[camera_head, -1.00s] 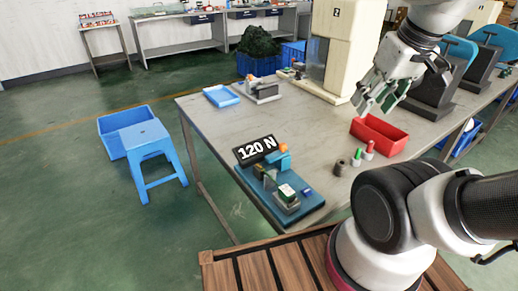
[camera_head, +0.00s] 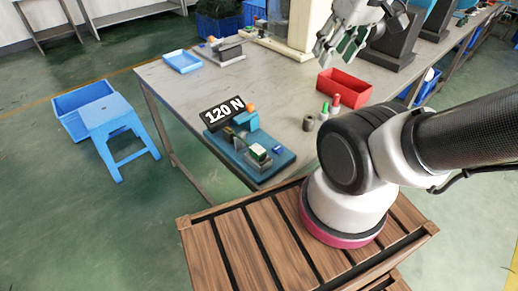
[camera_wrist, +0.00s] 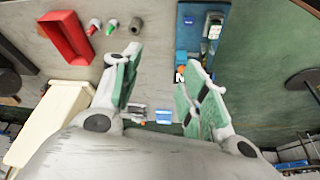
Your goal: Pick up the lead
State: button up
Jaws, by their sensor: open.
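I cannot make out the lead for certain in either view. My gripper (camera_head: 337,52) is open and empty above the table, behind the red bin in the head view. In the wrist view its two green-padded fingers (camera_wrist: 163,62) are spread apart, with bare tabletop between their tips. A blue-based fixture (camera_head: 250,150) with a "120 N" sign (camera_head: 223,110) stands at the table's near corner. It also shows in the wrist view (camera_wrist: 184,38), beyond the right finger. A white-and-green block sits on it; finer parts are too small to tell.
A red bin (camera_head: 343,88), a grey cylinder (camera_head: 308,123) and green-topped (camera_head: 324,111) and red-topped (camera_head: 336,103) pieces stand right of the fixture. A blue tray (camera_head: 183,61) lies at the far left of the grey table (camera_head: 215,85). A blue stool (camera_head: 118,130) stands on the floor.

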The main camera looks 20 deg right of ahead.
aim_at(256, 151)
jog(key=k+j+z, duration=0.3)
jog(key=j, duration=0.2)
jog(key=k+j+z, duration=0.3)
jog(key=k+j, duration=0.1)
jog(key=j, duration=0.1)
